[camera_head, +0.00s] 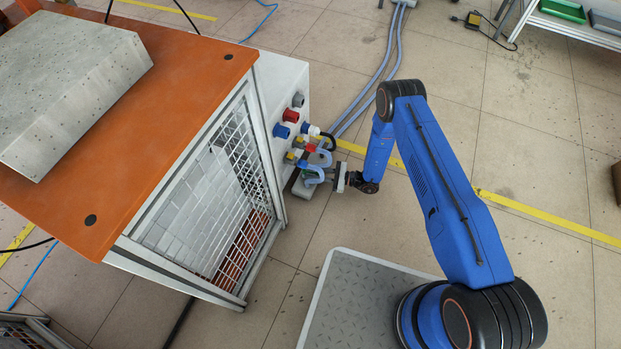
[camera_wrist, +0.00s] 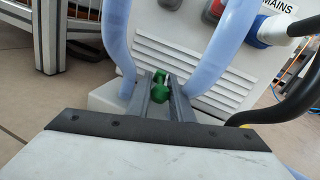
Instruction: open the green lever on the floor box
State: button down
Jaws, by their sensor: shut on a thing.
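The green lever (camera_wrist: 158,84) shows in the wrist view, just beyond and between the two dark fingers of my gripper (camera_wrist: 162,92). My gripper is shut on the lever; the exact contact is partly hidden by the fingers. The pale floor box (camera_wrist: 108,97) lies low on the floor at the foot of the white machine, with light blue hoses rising on both sides of the lever. In the head view my gripper (camera_head: 327,176) is down beside the machine, close above the floor box (camera_head: 303,189).
The white machine panel (camera_wrist: 190,60) with vents stands close behind the box. A blue plug marked MAINS (camera_wrist: 270,30) and black cables are at the right. In the head view, a caged cabinet with an orange top (camera_head: 190,100) stands left; open floor lies right.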

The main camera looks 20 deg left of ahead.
jog(key=shift+s+m+t, duration=0.25)
jog(key=shift+m+t, duration=0.45)
jog(key=shift+t, duration=0.4)
jog(key=shift+s+m+t, duration=0.25)
jog(key=shift+m+t, duration=0.45)
jog(key=shift+t, duration=0.4)
jog(key=c, duration=1.6)
grip_release()
jog(key=shift+d, duration=0.15)
jog(key=d, duration=0.5)
jog(key=s+d, duration=0.1)
jog(key=d, duration=1.1)
jog(key=shift+s, duration=0.3)
